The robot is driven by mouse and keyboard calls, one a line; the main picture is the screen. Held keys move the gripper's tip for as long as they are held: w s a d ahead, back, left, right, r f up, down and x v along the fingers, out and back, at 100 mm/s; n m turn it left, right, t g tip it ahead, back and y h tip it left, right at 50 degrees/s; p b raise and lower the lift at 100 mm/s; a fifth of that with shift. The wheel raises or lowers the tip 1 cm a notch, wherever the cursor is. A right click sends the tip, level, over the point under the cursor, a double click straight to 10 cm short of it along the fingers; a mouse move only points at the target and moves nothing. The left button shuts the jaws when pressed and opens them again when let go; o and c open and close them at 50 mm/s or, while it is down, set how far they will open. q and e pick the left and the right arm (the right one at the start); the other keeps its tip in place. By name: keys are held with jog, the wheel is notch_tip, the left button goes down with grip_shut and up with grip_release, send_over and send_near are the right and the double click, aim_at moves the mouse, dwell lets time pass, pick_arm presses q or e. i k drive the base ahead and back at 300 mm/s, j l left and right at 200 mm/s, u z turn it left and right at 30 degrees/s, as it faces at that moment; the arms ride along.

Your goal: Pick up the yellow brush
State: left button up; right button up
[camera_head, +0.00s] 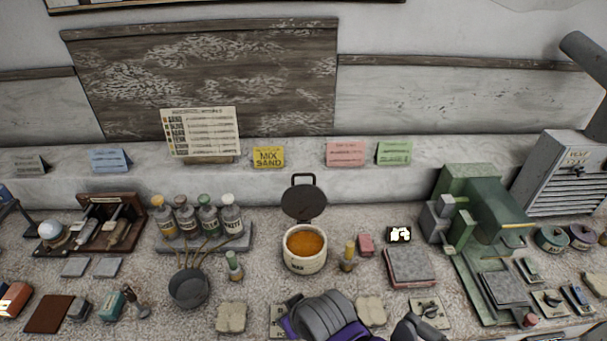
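The yellow brush (348,255) stands upright, its yellow end up, on the speckled worktop just right of the white pot (305,262) with orange contents. Its lower end is small and hard to make out. A similar upright piece with a green top (234,264) stands left of the pot. No gripper can be made out. A grey ribbed and purple part, seemingly mine, covers the bottom edge in front of the pot, apart from the brush.
A pink block (366,244) and a grey-topped red block (410,267) stand right of the brush. A pale slab (371,310) lies in front of it. A dark pan (188,287) and labelled bottles (208,217) are left. Green machinery (483,220) fills the right.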

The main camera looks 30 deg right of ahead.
aim_at(346, 264)
jog(key=z, duration=1.55)
